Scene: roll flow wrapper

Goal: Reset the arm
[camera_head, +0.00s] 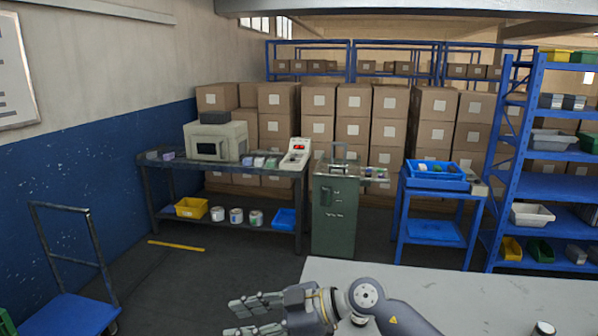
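My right gripper (238,318) shows at the bottom centre. Its arm comes in from the lower right, and its fingers point left. The two fingers are apart with nothing visible between them, so it is open and empty. The lower finger is partly cut off by the bottom edge of the picture. It is in front of the left edge of a pale grey tabletop (470,288). My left gripper is not in view.
A dark workbench (232,172) with a beige machine (215,140) stands behind, beside a green cabinet (334,222). A blue stand (432,200) and blue shelf rack (550,185) are at right. A blue trolley (68,312) is at lower left. The floor between is mostly clear.

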